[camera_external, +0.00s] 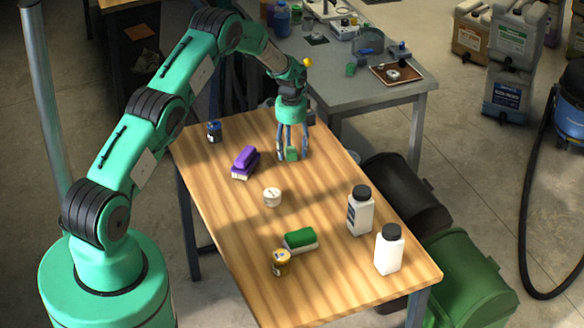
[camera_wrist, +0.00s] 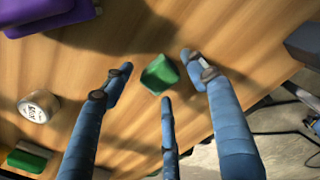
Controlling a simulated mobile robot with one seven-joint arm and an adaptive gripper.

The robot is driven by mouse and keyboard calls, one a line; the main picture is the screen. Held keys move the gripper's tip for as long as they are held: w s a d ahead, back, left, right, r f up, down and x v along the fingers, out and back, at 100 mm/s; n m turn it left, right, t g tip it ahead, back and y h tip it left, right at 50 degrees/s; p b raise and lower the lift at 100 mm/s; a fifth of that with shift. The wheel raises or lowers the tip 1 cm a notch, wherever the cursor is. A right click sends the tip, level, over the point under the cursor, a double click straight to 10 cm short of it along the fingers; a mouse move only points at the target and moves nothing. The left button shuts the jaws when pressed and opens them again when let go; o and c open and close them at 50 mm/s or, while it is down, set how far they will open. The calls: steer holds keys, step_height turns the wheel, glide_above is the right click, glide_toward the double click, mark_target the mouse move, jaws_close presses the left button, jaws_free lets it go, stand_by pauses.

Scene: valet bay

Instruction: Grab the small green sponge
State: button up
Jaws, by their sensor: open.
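The small green sponge (camera_wrist: 160,74) lies on the wooden table in the wrist view, between the spread blue fingertips of my gripper (camera_wrist: 161,86). My gripper is open and empty. A larger green-topped block with a pale base (camera_external: 300,239) lies nearer the front of the table.
A purple block (camera_external: 245,163) and a blue jar (camera_external: 214,131) lie left of my gripper. A white tub (camera_external: 272,197), a yellow-brown jar (camera_external: 281,262) and two white bottles (camera_external: 360,210) (camera_external: 389,249) stand nearer the front. A grey bench (camera_external: 345,91) adjoins the far end.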

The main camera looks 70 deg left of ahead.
steer(key=shift+f, duration=0.65)
steer(key=shift+c, duration=0.2)
steer(key=c, duration=0.9)
